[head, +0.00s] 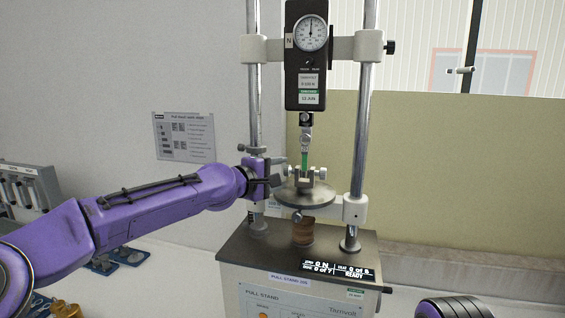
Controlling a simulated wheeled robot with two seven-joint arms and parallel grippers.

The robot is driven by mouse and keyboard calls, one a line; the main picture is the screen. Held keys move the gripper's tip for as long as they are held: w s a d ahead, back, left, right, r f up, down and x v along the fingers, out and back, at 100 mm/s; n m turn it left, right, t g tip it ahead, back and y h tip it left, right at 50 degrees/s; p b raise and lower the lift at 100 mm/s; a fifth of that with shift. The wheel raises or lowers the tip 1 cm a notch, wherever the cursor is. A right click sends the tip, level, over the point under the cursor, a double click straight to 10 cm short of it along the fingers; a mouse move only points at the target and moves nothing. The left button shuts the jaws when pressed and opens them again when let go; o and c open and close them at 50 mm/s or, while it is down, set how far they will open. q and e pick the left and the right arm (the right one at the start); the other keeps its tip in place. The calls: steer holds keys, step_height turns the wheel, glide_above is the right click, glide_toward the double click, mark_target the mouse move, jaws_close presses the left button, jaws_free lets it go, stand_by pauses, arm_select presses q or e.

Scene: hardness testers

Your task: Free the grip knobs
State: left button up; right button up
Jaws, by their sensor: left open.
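A pull stand (300,277) holds a round metal plate (305,197) between two chrome columns. A small grip (309,181) stands on the plate, with a light knob at its right side (322,172). A green strip (304,160) runs upright from the grip to the upper clamp (306,133) under the force gauge (306,60). My left gripper (277,173) is open at the left of the grip, with its fingers close to the grip's left side. The left knob is hard to make out behind the fingers; I cannot tell whether they touch it. My right gripper is out of view.
The chrome columns (365,115) stand on both sides of the plate, the left one right behind my left wrist. A small display (338,270) reading READY sits on the base's front edge. A wall rack (28,187) is at far left. Free air lies right of the stand.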

mark_target(284, 173)
arm_select(q)
steer(key=p+x, duration=0.1)
steer(key=x, duration=0.2)
steer(key=shift+w+f, duration=0.2)
steer(key=shift+w, duration=0.15)
steer(key=shift+s+a+r, duration=0.15)
steer(key=shift+s+a, duration=0.1)
steer(key=shift+s, duration=0.1)
steer(key=shift+c, duration=0.2)
steer(key=shift+w, duration=0.1)
steer(key=c, duration=1)
steer(key=f+t+h+b, duration=0.1)
steer(key=b, duration=1)
steer(key=shift+f+m+t, duration=0.2)
steer(key=shift+m+t, duration=0.1)
steer(key=shift+m, duration=0.1)
steer(key=shift+r+h+b, duration=0.25)
steer(key=shift+h+b, duration=0.05)
steer(key=shift+b, duration=0.1)
steer(key=shift+r, duration=0.2)
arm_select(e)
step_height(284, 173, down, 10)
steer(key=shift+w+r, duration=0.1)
arm_select(q)
steer(key=o, duration=1)
steer(key=shift+o, duration=0.2)
steer(key=shift+w+f, duration=0.1)
